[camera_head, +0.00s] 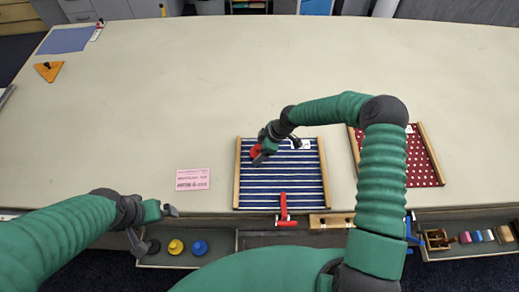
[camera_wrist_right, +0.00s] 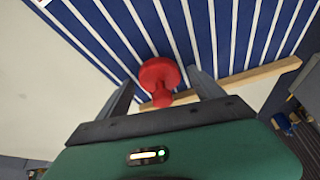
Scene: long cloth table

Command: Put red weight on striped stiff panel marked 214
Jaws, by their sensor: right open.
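The striped stiff panel (camera_head: 282,185) is blue with white stripes and wooden side strips, and lies near the table's front edge. A small white tag (camera_head: 304,144) is at its far right corner; its number is too small to read. The red weight (camera_head: 256,151) is at the panel's far left part, partly hidden by my right gripper (camera_head: 263,151). In the right wrist view the red weight (camera_wrist_right: 159,76) appears over the stripes, between the spread fingers of my right gripper (camera_wrist_right: 163,92), with gaps beside it. My left gripper (camera_head: 154,228) is open and empty by the front trough.
A front trough holds a yellow weight (camera_head: 176,247), a blue weight (camera_head: 199,247) and a dark one. A red clamp (camera_head: 285,211) sits at the panel's front edge. A red dotted panel (camera_head: 418,165) lies right, a pink card (camera_head: 192,180) left. The table's middle is clear.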

